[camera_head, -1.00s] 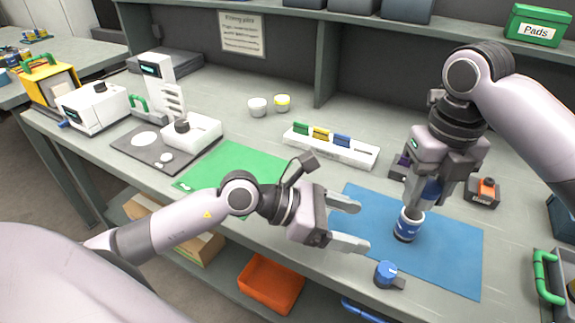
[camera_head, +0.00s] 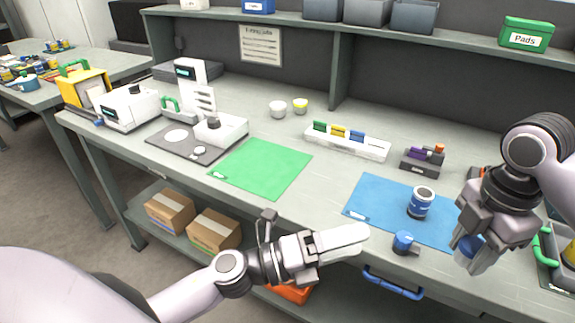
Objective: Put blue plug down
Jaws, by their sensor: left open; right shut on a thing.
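My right gripper (camera_head: 474,250) is shut on a blue plug (camera_head: 469,246), mostly hidden between the fingers. It is held at the right front of the blue mat (camera_head: 375,196), tilted downward; I cannot tell whether it touches anything. A round blue knob-like piece (camera_head: 403,242) with a dark tab is at the mat's front edge. My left gripper (camera_head: 362,238) is open and empty, seen side-on, in front of the bench edge.
A white rack (camera_head: 345,146) with green, yellow and blue pieces stands behind the mat. A dark holder (camera_head: 421,166) with purple and orange pieces is to its right. A green-handled tray (camera_head: 545,245) is at the far right.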

